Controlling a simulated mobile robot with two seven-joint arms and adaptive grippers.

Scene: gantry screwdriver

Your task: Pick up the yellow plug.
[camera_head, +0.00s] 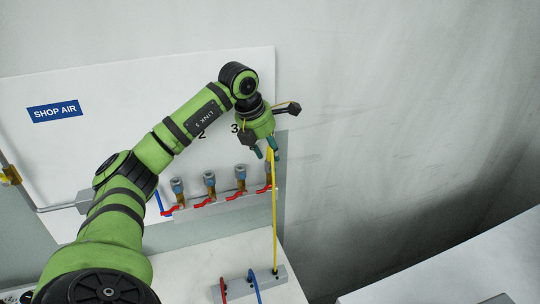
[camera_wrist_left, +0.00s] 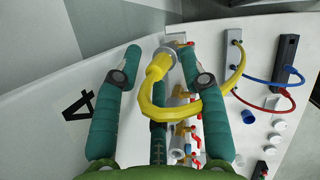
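My left gripper (camera_head: 265,152) hangs in front of the wall panel, fingers pointing down, above the rightmost valve. Its green fingers also show in the left wrist view (camera_wrist_left: 158,58); they are spread wide and open. The yellow plug (camera_wrist_left: 158,67), with a metal end, shows between the fingertips, nearer the right one, with a gap to the left one. It appears seated on the rightmost valve. Its yellow hose (camera_head: 275,225) bends past the right finger and runs down to a grey block. The plug is mostly hidden in the head view. My right gripper is not in view.
Several valves with red handles (camera_head: 202,203) stand in a row left of the gripper. The grey block (camera_head: 241,285) on the white bench also holds red and blue hoses (camera_head: 255,287). A SHOP AIR sign (camera_head: 54,111) is on the panel. Clear space lies right of the gripper.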

